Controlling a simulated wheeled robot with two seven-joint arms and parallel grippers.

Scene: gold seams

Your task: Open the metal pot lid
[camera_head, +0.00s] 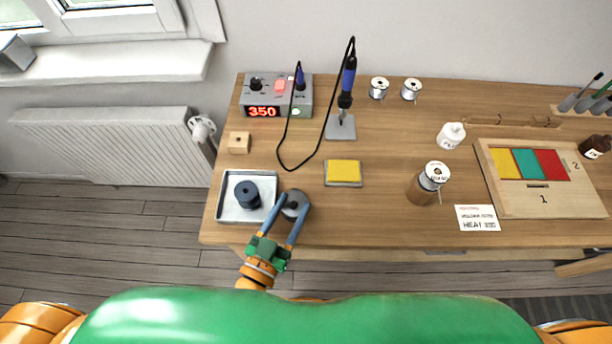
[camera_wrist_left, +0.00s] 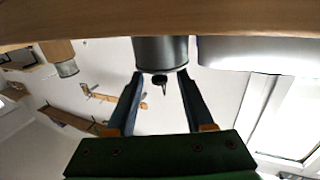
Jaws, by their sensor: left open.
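A small dark grey metal pot (camera_head: 294,209) stands on the desk near its front edge, just right of a shallow tray. In the left wrist view, which looks upside down, the pot (camera_wrist_left: 160,50) shows a lid with a small dark knob (camera_wrist_left: 160,79). My left gripper (camera_head: 295,202) reaches in from the front with its blue fingers spread, one on each side of the pot. In the wrist view the fingertips of the left gripper (camera_wrist_left: 162,76) flank the knob at lid height, with gaps visible beside it. My right gripper is not in view.
The metal tray (camera_head: 229,212) holds a dark round object (camera_head: 248,194). A yellow sponge pad (camera_head: 343,172) lies right of the pot. Behind are a wooden block (camera_head: 239,142), a soldering station (camera_head: 262,98) and a looping cable.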

